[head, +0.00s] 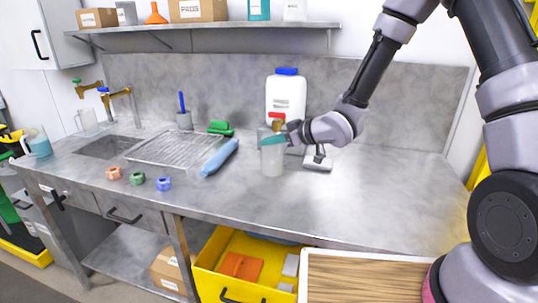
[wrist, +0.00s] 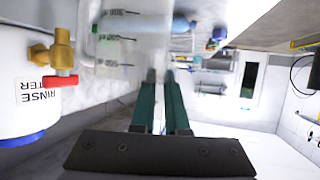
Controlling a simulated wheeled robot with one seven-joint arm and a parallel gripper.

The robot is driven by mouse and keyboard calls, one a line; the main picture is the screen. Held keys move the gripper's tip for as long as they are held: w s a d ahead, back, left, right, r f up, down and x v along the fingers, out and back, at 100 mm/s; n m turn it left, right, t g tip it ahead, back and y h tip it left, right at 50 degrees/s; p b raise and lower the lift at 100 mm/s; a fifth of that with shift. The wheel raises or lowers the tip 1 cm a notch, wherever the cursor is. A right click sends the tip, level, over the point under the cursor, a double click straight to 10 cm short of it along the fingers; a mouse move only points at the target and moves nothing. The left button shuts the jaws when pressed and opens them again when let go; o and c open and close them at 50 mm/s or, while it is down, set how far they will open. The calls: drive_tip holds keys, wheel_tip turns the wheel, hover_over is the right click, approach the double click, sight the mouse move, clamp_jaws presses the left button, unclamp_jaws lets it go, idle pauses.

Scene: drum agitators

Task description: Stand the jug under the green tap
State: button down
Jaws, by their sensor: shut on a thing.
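The jug (head: 272,160), clear with graduation marks, is upright over the middle of the counter, in front of the white rinse-water container. It also shows at the top of the wrist view (wrist: 122,45). My gripper (head: 284,138) has its teal fingers closed on it; they also show in the wrist view (wrist: 160,82). I cannot tell whether its base touches the counter. The green tap (head: 77,83) is a brass tap with a green handle at the far left, behind the sink (head: 108,147).
A second brass tap (head: 120,92) stands beside it. A clear jug (head: 87,121) and a blue-filled jug (head: 38,144) stand near the sink. Between lie a wire rack (head: 175,149), blue bottle (head: 220,157) and coloured rings (head: 137,178). The rinse-water container (head: 286,97) is behind.

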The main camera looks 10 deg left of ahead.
sight(273, 151)
wheel_tip(273, 151, down, 4)
drive_tip(key=c, duration=0.9)
unclamp_jaws()
drive_tip(key=shift+d, duration=0.1)
drive_tip(key=shift+r, duration=0.1)
